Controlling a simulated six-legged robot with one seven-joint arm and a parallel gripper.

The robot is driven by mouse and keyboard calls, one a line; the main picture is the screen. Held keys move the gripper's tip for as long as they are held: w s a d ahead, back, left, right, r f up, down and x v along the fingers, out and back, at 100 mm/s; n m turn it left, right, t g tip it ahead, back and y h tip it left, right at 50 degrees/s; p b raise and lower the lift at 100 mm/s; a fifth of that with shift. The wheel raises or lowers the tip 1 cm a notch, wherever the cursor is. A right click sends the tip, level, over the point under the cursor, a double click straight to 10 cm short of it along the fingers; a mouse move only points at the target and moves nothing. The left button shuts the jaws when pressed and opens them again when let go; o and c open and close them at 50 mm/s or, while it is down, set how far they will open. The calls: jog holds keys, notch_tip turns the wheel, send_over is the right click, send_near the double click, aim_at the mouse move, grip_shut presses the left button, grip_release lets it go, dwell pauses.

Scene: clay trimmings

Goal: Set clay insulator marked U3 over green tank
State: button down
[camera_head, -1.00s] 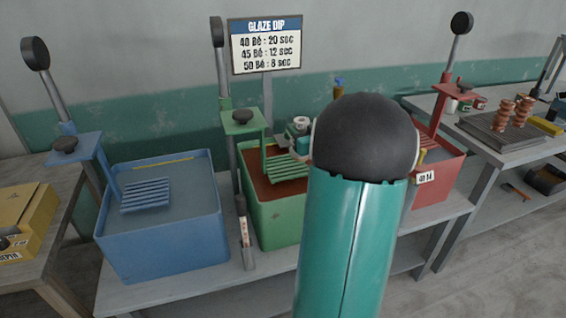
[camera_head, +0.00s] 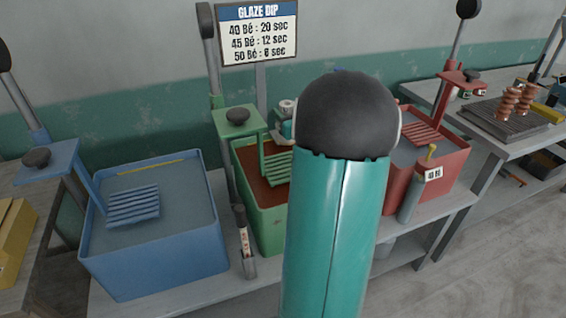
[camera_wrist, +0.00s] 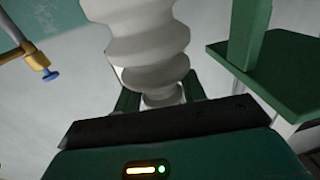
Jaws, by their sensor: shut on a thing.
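A pale grey ribbed clay insulator (camera_wrist: 150,40) stands in my gripper (camera_wrist: 160,97) in the wrist view, its lower end between the green fingers. I see no U3 mark on its visible side. The green tank (camera_head: 263,222) stands on the bench in the head view, with brown-red liquid and a green slatted rack (camera_head: 278,167) in it. My teal arm hides its right part. My gripper is mostly hidden behind the arm, with a pale piece (camera_head: 287,107) showing near the tank's far side. A green plate (camera_wrist: 280,75) is close on the right in the wrist view.
A blue tank (camera_head: 155,255) stands left and a red tank (camera_head: 440,175) right. A green lever post with a plate (camera_head: 238,120) rises at the green tank's back left. A yellow fitting with a blue knob (camera_wrist: 38,62) is left in the wrist view. Brown insulators (camera_head: 515,100) stand far right.

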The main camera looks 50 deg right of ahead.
jog(key=f, duration=0.5)
jog(key=shift+w+a+f, duration=0.2)
jog(key=shift+w+f, duration=0.05)
jog(key=shift+f, duration=0.05)
jog(key=shift+s+f, duration=0.2)
jog(key=shift+f, duration=0.05)
jog(key=shift+w+f, duration=0.1)
jog(key=shift+f, duration=1.8)
jog(key=shift+f, duration=0.1)
jog(key=c, duration=0.8)
grip_release()
jog(key=shift+f, duration=0.1)
jog(key=v, duration=1.2)
